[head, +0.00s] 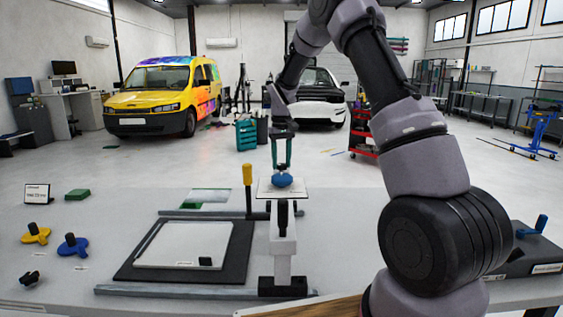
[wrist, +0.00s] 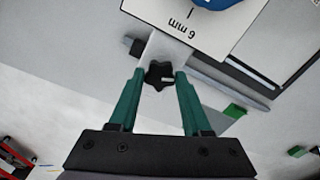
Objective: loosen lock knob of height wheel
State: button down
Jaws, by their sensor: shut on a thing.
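The lock knob is a small black star-shaped knob (wrist: 159,76) on a pale grey bracket, in the middle of the wrist view. My gripper (wrist: 159,73) has its two teal fingers on either side of it and is shut on it. The wheel sits on a white plate (head: 265,190). In the wrist view the plate (wrist: 212,32) reads "6 mm", and part of the blue wheel (wrist: 205,3) shows at the top edge.
A pale post (head: 283,250) and a yellow upright handle (head: 247,173) stand near the wheel. A white sheet on a dark mat (head: 125,270) lies left of the post. Yellow (head: 36,236) and blue (head: 73,246) knobbed parts lie at left. A dark block (head: 520,257) stands right.

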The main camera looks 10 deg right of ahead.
aim_at(282, 164)
jog(key=shift+n, duration=0.8)
jog(key=shift+c, duration=1.8)
grip_release()
jog(key=shift+r, duration=0.1)
notch_tip(282, 164, up, 11)
